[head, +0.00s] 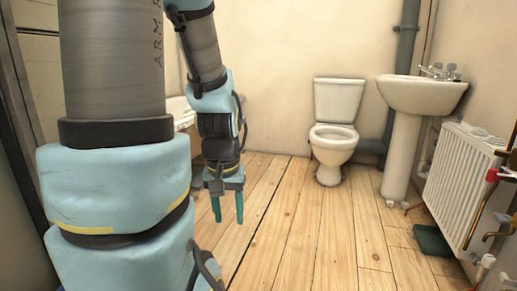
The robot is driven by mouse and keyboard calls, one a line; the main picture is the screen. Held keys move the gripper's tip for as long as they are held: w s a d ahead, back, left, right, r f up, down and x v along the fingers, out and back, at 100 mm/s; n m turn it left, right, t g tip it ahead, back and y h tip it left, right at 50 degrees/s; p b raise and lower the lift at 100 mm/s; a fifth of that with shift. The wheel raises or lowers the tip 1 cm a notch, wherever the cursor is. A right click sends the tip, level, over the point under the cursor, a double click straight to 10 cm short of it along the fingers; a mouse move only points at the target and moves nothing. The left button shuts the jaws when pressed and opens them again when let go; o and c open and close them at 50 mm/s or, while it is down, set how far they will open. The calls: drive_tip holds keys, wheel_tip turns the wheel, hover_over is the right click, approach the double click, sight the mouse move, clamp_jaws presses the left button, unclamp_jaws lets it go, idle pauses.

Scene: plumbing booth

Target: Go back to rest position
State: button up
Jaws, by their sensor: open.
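My gripper (228,208) hangs from my arm left of centre in the head view, with its teal fingers pointing down above the wooden floor. The two fingers stand apart with floor showing between them. It is open and empty, and touches nothing that I can see. My large upper arm fills the left side of the view and hides part of the room behind it.
A white toilet (335,135) stands by the back wall, with a pedestal sink (418,97) to its right. A white radiator (460,185) and pipes line the right wall. A green box (433,240) lies on the floor below. The middle wooden floor (300,235) is clear.

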wheel_tip(320, 180, up, 36)
drive_tip(key=p, duration=3.4)
drive_tip(key=shift+p, duration=0.35)
